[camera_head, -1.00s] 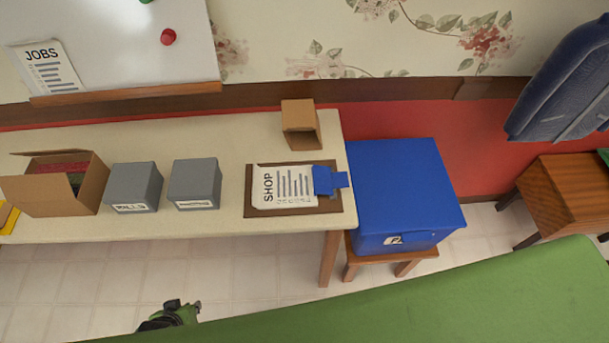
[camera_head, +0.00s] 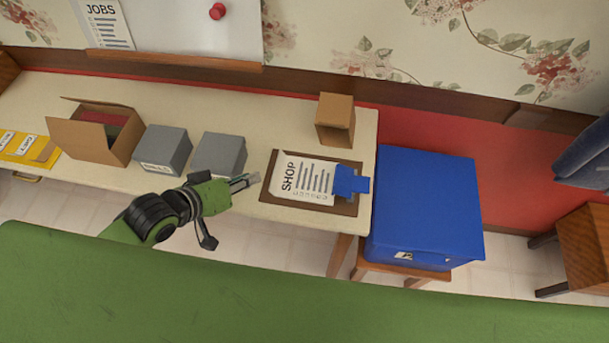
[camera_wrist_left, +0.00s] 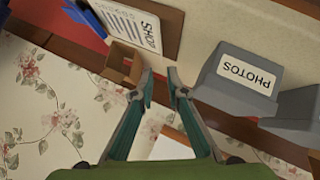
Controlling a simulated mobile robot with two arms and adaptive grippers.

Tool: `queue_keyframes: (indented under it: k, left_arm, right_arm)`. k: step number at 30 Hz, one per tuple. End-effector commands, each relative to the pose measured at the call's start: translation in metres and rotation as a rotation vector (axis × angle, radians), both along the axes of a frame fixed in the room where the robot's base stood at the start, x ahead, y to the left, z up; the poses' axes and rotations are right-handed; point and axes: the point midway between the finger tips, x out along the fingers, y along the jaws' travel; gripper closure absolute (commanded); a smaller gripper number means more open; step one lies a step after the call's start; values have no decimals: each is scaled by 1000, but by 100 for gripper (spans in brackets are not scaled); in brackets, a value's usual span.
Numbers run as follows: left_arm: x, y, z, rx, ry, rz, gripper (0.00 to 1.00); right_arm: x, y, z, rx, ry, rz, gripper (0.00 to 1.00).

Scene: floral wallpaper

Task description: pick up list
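The shop list (camera_head: 303,179) is a white sheet headed SHOP, lying on a brown clipboard (camera_head: 342,206) with a blue clip (camera_head: 350,181) at its right end. My left gripper (camera_head: 250,181) is just left of the clipboard, by the table's front edge, apart from the list in the picture. In the left wrist view the gripper (camera_wrist_left: 160,72) has its two fingers apart with nothing between them. The list (camera_wrist_left: 128,26) shows there at the top, beyond the fingertips. My right gripper is in neither view.
Two grey boxes (camera_head: 218,155) stand left of the clipboard, close to my left gripper. An open cardboard box (camera_head: 85,140) is farther left. A small cardboard box (camera_head: 336,118) stands behind the clipboard. A blue box (camera_head: 425,205) sits on a stool to the right.

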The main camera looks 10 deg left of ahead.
Motion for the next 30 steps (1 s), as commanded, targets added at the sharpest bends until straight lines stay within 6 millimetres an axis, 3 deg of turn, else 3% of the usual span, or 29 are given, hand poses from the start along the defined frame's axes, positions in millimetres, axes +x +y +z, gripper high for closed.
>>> queue_keyframes:
  k: [7, 30]
  left_arm:
    - [34, -16, -28, 1, -1, 2, 86]
    - [81, -41, -69, 3, -2, -1, 86]
  right_arm:
    - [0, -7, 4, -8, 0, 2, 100]
    - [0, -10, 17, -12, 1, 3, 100]
